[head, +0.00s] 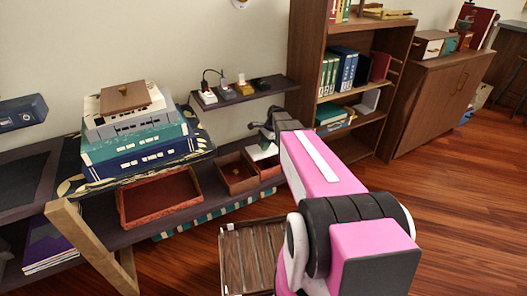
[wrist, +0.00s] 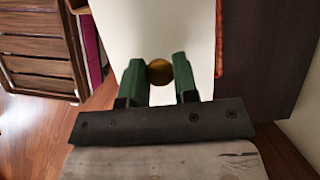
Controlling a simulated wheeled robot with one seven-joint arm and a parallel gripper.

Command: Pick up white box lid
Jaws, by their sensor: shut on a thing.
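The white box lid (wrist: 150,30) fills the upper middle of the wrist view as a flat white panel with a round brass knob (wrist: 159,72). My gripper (wrist: 158,68) has its two green fingers on either side of the knob, shut on it. In the head view my gripper (head: 266,132) is at the shelf, partly hidden by my pink arm. A small white patch of the lid (head: 263,152) shows just below it, by the brown open boxes. Whether the lid touches anything beneath it is hard to tell.
Brown open boxes (head: 237,173) and a reddish tray (head: 160,198) stand on the low dark shelf. A stack of books (head: 140,140) is at left. A narrow wall shelf (head: 262,90) with small items hangs above. A slatted wooden crate (head: 250,255) sits on the floor in front.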

